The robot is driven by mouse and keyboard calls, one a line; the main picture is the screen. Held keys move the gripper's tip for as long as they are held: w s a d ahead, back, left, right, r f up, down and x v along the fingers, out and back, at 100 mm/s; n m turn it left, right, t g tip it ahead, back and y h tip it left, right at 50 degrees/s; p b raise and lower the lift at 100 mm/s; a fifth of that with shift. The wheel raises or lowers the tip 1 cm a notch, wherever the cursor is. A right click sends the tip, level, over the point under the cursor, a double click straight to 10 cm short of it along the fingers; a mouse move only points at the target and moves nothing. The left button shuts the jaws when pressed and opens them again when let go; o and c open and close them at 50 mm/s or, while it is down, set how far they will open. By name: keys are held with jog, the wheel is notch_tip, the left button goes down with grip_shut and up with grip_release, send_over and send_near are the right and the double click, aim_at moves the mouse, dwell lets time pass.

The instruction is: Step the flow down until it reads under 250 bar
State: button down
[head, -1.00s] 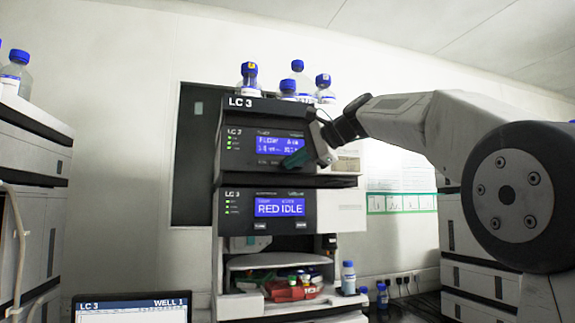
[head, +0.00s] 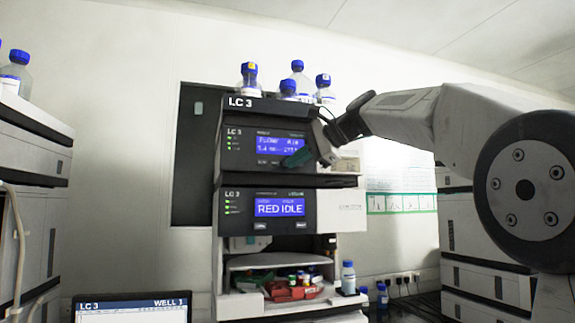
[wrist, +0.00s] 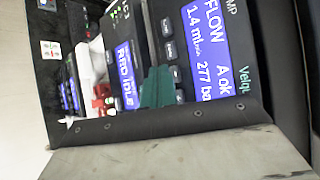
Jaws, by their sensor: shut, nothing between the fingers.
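The pump module (head: 228,160) of the LC 3 stack has a blue display (head: 280,145). In the wrist view the display (wrist: 205,45) appears turned on its side and reads FLOW, A ok, 1.4 ml/min and 277 bar. A row of small dark buttons (wrist: 168,50) runs along the display's lower edge. My gripper (head: 297,159) is shut and empty, its green fingers at the right part of that row. The fingers also show in the wrist view (wrist: 157,88) and hide part of the row. I cannot tell whether they touch a button.
Below is a module whose display (head: 280,207) reads RED IDLE. Blue-capped bottles (head: 297,82) stand on top of the stack. A shelf underneath holds a red tray (head: 292,291). A laptop screen (head: 132,308) is at the lower left. Other white instruments stand left and right.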

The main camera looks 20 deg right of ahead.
jog(key=s, duration=0.5)
dwell(0.5)
dwell(0.7)
jog(key=s+d+f+n+g+h, duration=0.1)
jog(key=s+f+n+g+h, duration=0.2)
jog(key=f, duration=0.7)
jog(key=s+d+f+n+g+h, duration=0.1)
jog(key=s+f+n, duration=0.25)
jog(key=f, duration=0.65)
jog(key=s+f+n+g+h, duration=0.4)
jog(key=s+f+n, duration=0.3)
jog(key=s+f, duration=1.8)
jog(key=s, duration=0.4)
jog(key=shift+s+g, duration=0.2)
jog(key=shift+g, duration=0.1)
